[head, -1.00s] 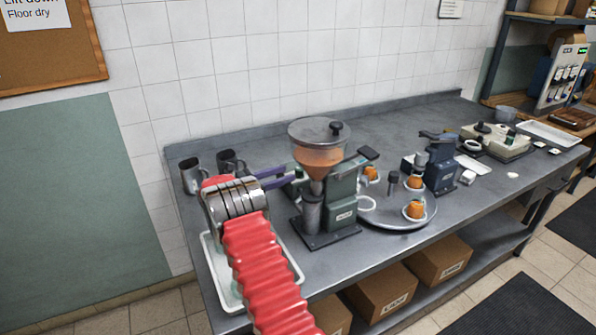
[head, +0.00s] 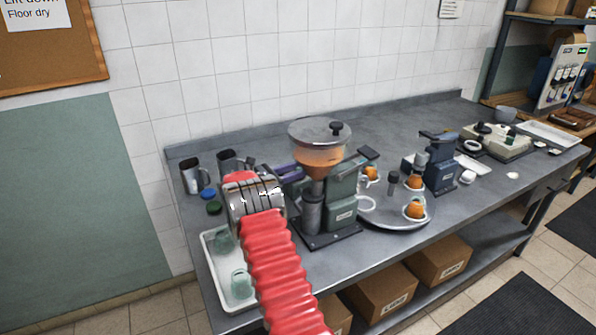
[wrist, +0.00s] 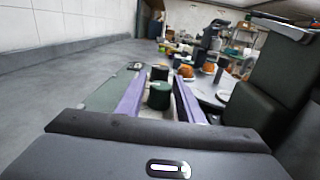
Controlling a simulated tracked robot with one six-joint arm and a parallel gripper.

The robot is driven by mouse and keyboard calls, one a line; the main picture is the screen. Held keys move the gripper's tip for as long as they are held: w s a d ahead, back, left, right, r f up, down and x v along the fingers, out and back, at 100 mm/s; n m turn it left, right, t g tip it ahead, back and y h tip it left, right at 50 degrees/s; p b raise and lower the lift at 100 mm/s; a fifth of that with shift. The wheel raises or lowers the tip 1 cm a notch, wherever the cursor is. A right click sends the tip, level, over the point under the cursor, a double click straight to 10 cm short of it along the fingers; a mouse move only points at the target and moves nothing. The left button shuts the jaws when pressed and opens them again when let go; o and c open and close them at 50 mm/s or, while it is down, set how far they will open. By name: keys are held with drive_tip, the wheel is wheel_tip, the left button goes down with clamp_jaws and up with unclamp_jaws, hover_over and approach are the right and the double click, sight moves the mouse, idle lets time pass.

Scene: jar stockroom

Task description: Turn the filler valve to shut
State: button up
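The filler stands on the bench with an orange-filled hopper (head: 320,158) and a green body (head: 343,190). A dark paddle-like part (head: 367,153) sticks out at its upper right; I cannot tell if it is the valve handle. My gripper (head: 292,173) is just left of the filler, with its fingertips partly hidden behind it. In the wrist view the purple fingers (wrist: 160,82) are apart. A dark green round knob-like thing (wrist: 159,96) shows between them, with a dark-topped piece behind it. I cannot tell whether either finger touches it.
A white tray (head: 216,262) with glass jars lies in front. A round turntable (head: 400,222) with orange-filled jars is right of the filler. A dark blue machine (head: 440,165) stands beyond.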

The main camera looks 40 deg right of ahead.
drive_tip(key=c, duration=0.7)
drive_tip(key=shift+a, duration=0.1)
drive_tip(key=shift+c, duration=0.3)
drive_tip(key=shift+r+n+t, duration=0.1)
drive_tip(key=shift+n+t, duration=0.2)
drive_tip(key=shift+t, duration=0.2)
drive_tip(key=shift+n+t, duration=0.4)
drive_tip(key=shift+t, duration=0.2)
drive_tip(key=shift+n+t, duration=1.5)
drive_tip(key=shift+t, duration=0.9)
drive_tip(key=shift+n+t, duration=0.7)
drive_tip(key=shift+t, duration=0.3)
drive_tip(key=shift+w+t, duration=0.15)
drive_tip(key=shift+t, duration=0.15)
